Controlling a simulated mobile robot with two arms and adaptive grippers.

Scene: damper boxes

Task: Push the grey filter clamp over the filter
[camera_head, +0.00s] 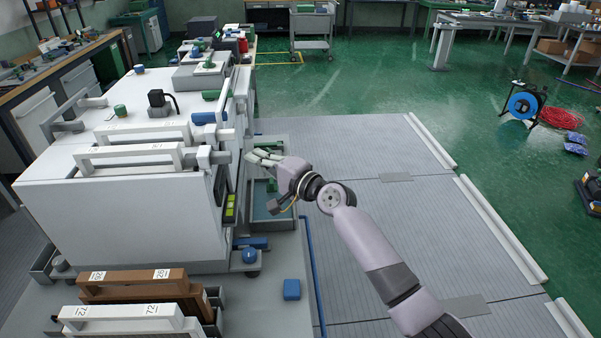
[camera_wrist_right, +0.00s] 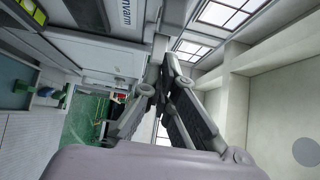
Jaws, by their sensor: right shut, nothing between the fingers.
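My right gripper (camera_head: 262,158) is beside the right face of the white machine (camera_head: 120,225), fingers pointing left toward it. In the right wrist view its two fingers (camera_wrist_right: 165,75) meet at the tips with nothing between them. A grey clamp-like block with a stub (camera_head: 208,157) sits at the right end of a white-handled filter frame (camera_head: 130,152) on the machine top. The fingertips are to the right of this block and appear apart from it. A second similar frame (camera_head: 145,130) lies behind. I cannot tell for certain which part is the filter clamp. My left gripper is not in view.
A brown filter frame (camera_head: 135,282) and a white one (camera_head: 130,312) stand in front of the machine. A blue block (camera_head: 291,289) lies on the grey platform. A grey tray (camera_head: 270,215) is below my right gripper. The floor plates (camera_head: 400,220) to the right are clear.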

